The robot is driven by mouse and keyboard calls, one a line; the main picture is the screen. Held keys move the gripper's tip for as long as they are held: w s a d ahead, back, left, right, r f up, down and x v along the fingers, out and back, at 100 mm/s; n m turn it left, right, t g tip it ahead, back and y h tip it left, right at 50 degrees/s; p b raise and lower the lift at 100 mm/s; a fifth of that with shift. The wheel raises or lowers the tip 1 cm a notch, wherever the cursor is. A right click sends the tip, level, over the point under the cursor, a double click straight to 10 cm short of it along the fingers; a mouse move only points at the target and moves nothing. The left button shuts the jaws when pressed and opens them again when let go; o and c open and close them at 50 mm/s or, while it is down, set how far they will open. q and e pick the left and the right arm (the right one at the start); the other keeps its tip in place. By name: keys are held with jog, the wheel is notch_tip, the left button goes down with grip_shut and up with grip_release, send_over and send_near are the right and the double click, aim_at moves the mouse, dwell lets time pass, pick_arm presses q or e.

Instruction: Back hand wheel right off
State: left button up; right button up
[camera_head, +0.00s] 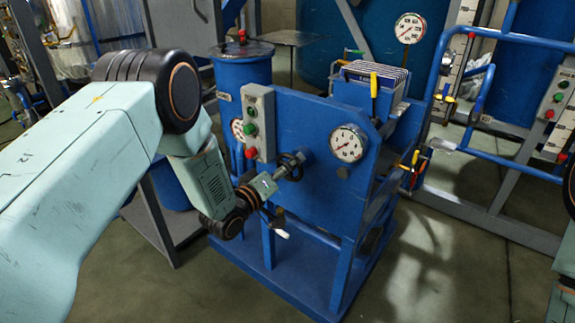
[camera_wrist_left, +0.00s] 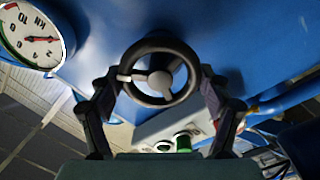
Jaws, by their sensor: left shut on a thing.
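The black hand wheel (camera_head: 291,163) is on the front of the blue machine panel (camera_head: 312,125), left of the pressure gauge. In the left wrist view the hand wheel (camera_wrist_left: 160,78) shows a dark round rim and a pale three-spoke hub. My left gripper (camera_head: 282,172) is at the wheel, its arm coming in from the left. In the left wrist view the fingers of my left gripper (camera_wrist_left: 161,88) stand on either side of the rim, shut on it. My right gripper is out of view.
A white dial gauge (camera_head: 348,144) is right of the wheel. A grey button box (camera_head: 259,122) with red and green buttons is above left. A white-tipped lever (camera_head: 281,232) hangs below my left gripper. Open floor (camera_head: 440,265) lies at the right front.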

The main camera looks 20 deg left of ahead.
pick_arm(q)
jog(key=n, duration=0.3)
jog(key=shift+a+n+p, duration=0.1)
jog(key=shift+n+p, duration=0.2)
jog(key=shift+n, duration=1.7)
jog(key=o, duration=1.1)
jog(key=shift+o, duration=0.2)
jog(key=shift+f, duration=0.1)
jog(key=v, duration=1.2)
jog(key=shift+w, duration=0.1)
